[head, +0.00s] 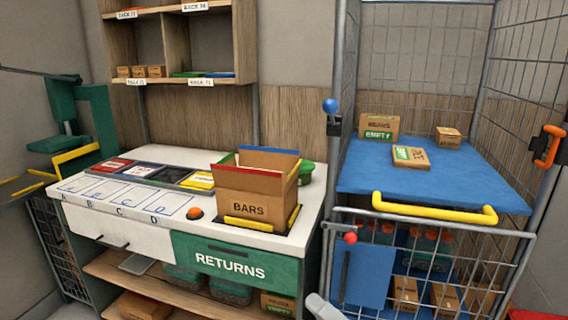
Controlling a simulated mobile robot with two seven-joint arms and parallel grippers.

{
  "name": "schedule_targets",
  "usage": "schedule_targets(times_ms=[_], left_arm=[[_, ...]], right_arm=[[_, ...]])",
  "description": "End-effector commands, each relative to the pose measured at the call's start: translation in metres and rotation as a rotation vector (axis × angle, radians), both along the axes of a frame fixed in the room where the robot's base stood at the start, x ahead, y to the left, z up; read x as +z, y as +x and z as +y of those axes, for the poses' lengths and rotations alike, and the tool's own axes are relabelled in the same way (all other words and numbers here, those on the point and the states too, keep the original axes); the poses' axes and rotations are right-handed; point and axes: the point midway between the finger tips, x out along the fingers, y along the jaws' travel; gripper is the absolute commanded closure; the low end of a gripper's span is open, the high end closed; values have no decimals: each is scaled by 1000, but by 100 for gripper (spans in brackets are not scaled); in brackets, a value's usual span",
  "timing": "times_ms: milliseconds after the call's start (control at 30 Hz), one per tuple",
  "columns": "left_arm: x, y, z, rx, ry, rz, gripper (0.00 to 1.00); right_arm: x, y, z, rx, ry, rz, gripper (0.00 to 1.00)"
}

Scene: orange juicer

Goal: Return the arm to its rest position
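Neither of my grippers can be made out in the head view. A light grey rounded piece cuts into the bottom edge near the middle, and I cannot tell what it belongs to. An open cardboard box marked BARS (256,194) stands upright on the right part of the white workbench (200,160). Its flaps are raised, and no gripper touches it.
A wire cage cart on the right has a blue shelf (460,188) with several small boxes and a yellow handle (434,208). A green RETURNS drawer front (237,268) is below the bench top. A green and yellow structure (97,120) stands at left.

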Motion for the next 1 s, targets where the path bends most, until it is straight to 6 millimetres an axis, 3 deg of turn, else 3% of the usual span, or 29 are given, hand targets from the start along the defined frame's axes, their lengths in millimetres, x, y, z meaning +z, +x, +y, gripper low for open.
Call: schedule_targets(times_ms=[267,400,533,700,800,1000], left_arm=[[0,0,0,0,0,1,0],[0,0,0,0,0,1,0],[0,0,0,0,0,1,0],[0,0,0,0,0,1,0],[0,0,0,0,0,1,0],[0,0,0,0,0,1,0]], right_arm=[[-92,-41,-65,-271,487,705,0],[-142,-81,-99,-433,740,1020,0],[-179,-126,-125,-581,948,1251,0],[-206,-168,-144,-717,1124,1424,0],[-212,-179,-148,-753,1168,1462,0],[-213,-181,-149,-760,1180,1471,0]])
